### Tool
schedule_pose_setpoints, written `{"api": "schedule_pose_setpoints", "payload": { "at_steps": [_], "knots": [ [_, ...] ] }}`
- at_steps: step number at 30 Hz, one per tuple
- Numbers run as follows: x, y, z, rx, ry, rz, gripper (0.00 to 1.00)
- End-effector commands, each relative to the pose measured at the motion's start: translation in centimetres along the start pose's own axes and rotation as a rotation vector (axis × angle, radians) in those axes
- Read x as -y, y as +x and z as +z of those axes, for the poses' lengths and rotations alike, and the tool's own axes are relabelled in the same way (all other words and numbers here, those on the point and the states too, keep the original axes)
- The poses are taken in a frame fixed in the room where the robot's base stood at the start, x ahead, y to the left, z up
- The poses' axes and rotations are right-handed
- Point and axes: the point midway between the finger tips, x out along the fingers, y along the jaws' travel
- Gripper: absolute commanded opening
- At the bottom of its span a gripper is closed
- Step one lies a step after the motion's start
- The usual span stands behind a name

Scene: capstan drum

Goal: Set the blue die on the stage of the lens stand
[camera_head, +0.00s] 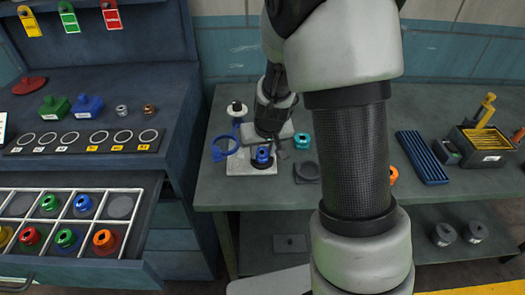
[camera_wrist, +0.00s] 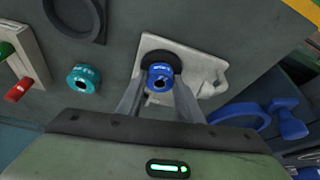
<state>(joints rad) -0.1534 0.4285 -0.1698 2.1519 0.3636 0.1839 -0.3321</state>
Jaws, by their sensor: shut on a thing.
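The blue die (camera_wrist: 160,77) is a small round piece with a dark hole in its top, held between the fingers of my gripper (camera_wrist: 160,92). It also shows in the head view (camera_head: 263,154). My gripper is shut on it. The die stands upright over the round black stage (camera_wrist: 176,58) on the pale base of the lens stand (camera_wrist: 206,74); I cannot tell whether it touches the stage. The stand's blue ring (camera_wrist: 236,124) is to the right in the wrist view and to the left in the head view (camera_head: 225,147).
A teal die (camera_wrist: 84,78) stands beside the lens stand, near a dark square holder (camera_head: 306,172) with a ring. A blue ribbed tray (camera_head: 422,157) and a dark box (camera_head: 484,145) are on the bench's right. A drawer (camera_head: 72,222) at left holds several coloured dies.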

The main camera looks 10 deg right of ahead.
Motion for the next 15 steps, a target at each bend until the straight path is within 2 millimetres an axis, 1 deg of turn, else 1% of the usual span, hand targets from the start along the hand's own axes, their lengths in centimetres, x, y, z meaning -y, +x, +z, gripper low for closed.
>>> {"api": "schedule_pose_setpoints", "payload": {
  "at_steps": [3, 4, 6, 7, 15],
  "knots": [
    [0.0, 0.42, 0.12, -0.001, 0.0, 0.0, 0.02],
    [0.01, 0.32, 0.12, 0.0, -0.001, 0.0, 0.36],
    [0.01, 0.27, 0.11, 0.0, -0.001, 0.0, 0.48],
    [0.01, 0.27, 0.11, 0.0, -0.001, 0.0, 0.51],
    [0.01, 0.21, 0.09, 0.0, 0.0, 0.0, 0.51]
  ]
}}
